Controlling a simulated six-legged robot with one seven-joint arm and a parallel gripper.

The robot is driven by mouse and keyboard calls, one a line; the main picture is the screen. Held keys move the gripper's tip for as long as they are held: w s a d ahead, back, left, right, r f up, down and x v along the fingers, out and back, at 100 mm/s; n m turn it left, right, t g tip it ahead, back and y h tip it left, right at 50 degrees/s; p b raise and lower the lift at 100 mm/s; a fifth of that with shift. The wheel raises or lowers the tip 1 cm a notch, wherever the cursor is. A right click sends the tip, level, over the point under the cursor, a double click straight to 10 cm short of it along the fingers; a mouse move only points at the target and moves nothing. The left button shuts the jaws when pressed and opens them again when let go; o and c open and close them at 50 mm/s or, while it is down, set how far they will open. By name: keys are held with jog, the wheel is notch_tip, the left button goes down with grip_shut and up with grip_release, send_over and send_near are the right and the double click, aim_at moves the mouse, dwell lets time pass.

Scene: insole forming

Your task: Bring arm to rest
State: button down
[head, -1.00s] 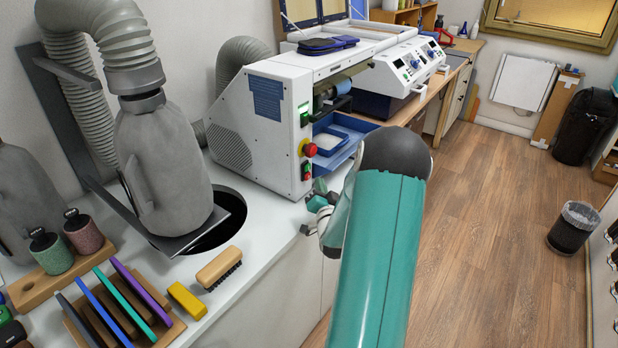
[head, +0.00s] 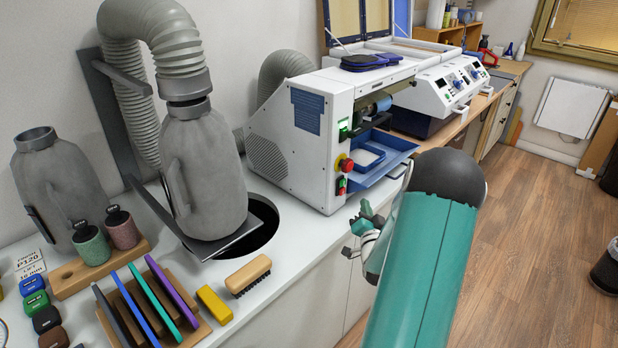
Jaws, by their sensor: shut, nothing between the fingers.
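My arm, teal with a dark rounded joint, reaches up from the bottom right of the head view. My gripper (head: 364,219) shows at the left of the arm, at the front edge of the white counter (head: 292,256). It is shut with nothing held. Part of my gripper and wrist is hidden behind the arm. The white machine (head: 306,135) with a red button stands behind my gripper, and its blue tray (head: 383,160) juts out just above it. I cannot tell whether my gripper touches the counter.
A brush (head: 248,275), a yellow block (head: 214,304) and a wooden rack (head: 187,336) of coloured sheets lie at the front left.

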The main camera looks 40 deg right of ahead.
jog(key=w+a+r+n+g+y, duration=0.1)
jog(key=w+a+r+n+y, duration=0.2)
jog(key=a, duration=0.5)
jog(key=w+a+r+n+g+y, duration=0.1)
jog(key=w+a+r+n+y, duration=0.15)
jog(key=a+r, duration=0.4)
jog(key=w+a+r+n+g+y, duration=0.2)
jog(key=w+a+n, duration=0.1)
jog(key=a, duration=0.7)
jog(key=s+a+r+n+g+y, duration=0.2)
jog(key=s+a+n, duration=0.1)
jog(key=s+a, duration=0.7)
jog(key=s+a+r+n+g+y, duration=0.2)
jog(key=s+a+n+g+y, duration=0.1)
jog(key=s+a, duration=0.7)
jog(key=a+n, duration=0.1)
jog(key=a, duration=0.2)
jog(key=shift+s+r, duration=0.2)
jog(key=shift+r, duration=0.15)
jog(key=shift+a, duration=0.1)
dwell(1.1)
